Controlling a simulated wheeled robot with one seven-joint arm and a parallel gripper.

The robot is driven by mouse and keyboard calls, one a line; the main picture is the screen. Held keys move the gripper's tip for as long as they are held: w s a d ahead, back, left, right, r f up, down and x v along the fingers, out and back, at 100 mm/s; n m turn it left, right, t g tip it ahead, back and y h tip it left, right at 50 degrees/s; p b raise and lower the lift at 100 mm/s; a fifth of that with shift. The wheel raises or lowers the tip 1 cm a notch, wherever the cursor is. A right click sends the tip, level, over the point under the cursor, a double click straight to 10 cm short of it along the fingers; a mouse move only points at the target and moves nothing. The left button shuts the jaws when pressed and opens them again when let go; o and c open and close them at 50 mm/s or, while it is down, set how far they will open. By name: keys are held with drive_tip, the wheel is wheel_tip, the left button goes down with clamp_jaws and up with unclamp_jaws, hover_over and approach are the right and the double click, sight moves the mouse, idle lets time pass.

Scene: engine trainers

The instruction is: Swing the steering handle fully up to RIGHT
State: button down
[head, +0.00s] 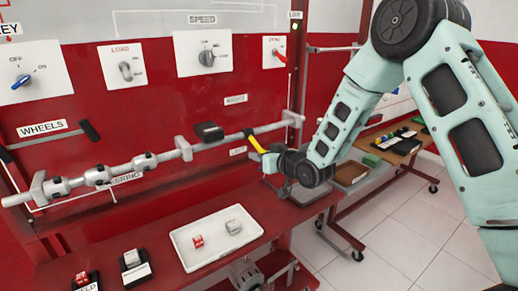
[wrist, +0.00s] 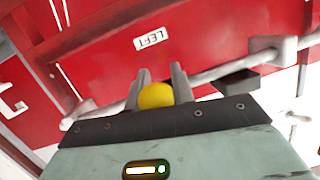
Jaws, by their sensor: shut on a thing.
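The steering handle has a yellow grip (head: 256,144) that shows in the head view beside the right part of a long grey shaft on the red panel. In the wrist view the yellow end (wrist: 156,95) sits between the two fingers. My gripper (head: 266,156) is shut on the yellow grip, and it also shows in the wrist view (wrist: 161,76). A LEFT label (wrist: 151,38) is on the panel just beyond the fingers. In the head view a small label (head: 236,99) sits higher on the panel; its word is hard to read. My gripper partly hides the handle.
The grey shaft (head: 115,173) with joints runs across the panel's front. A dark block (head: 208,131) sits by the shaft, left of the handle. Below, a white tray (head: 187,262) holds small blocks on the red bench. Open floor lies to the right.

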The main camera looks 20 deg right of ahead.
sight(258, 147)
drive_tip(key=r+g+p, duration=0.1)
drive_tip(key=r+p, duration=0.1)
drive_tip(key=p, duration=0.1)
drive_tip(key=r+g+h+p, duration=0.1)
drive_tip(key=p, duration=0.1)
drive_tip(key=shift+s+d+r+g, duration=0.1)
drive_tip(key=shift+s+r+g, duration=0.05)
drive_tip(key=shift+s+g, duration=0.2)
wheel_tip(258, 147, up, 3)
drive_tip(key=g+h+p, duration=0.1)
drive_tip(key=g+p, duration=0.2)
drive_tip(key=p, duration=0.4)
drive_tip(key=shift+s+f, duration=0.1)
drive_tip(key=shift+f, duration=0.1)
drive_tip(key=r+g+p, duration=0.1)
drive_tip(key=p, duration=0.1)
drive_tip(key=g+h+p, duration=0.1)
drive_tip(key=g+p, duration=0.1)
drive_tip(key=p, duration=0.1)
drive_tip(key=shift+w+r+m, duration=0.2)
drive_tip(key=shift+r+m, duration=0.1)
drive_tip(key=shift+r, duration=0.1)
drive_tip(key=shift+w+r+g+h+p, duration=0.25)
drive_tip(key=shift+r+g+h+p, duration=0.15)
drive_tip(key=shift+g+p, duration=0.55)
drive_tip(key=c, duration=1.2)
unclamp_jaws()
drive_tip(key=shift+f, duration=0.1)
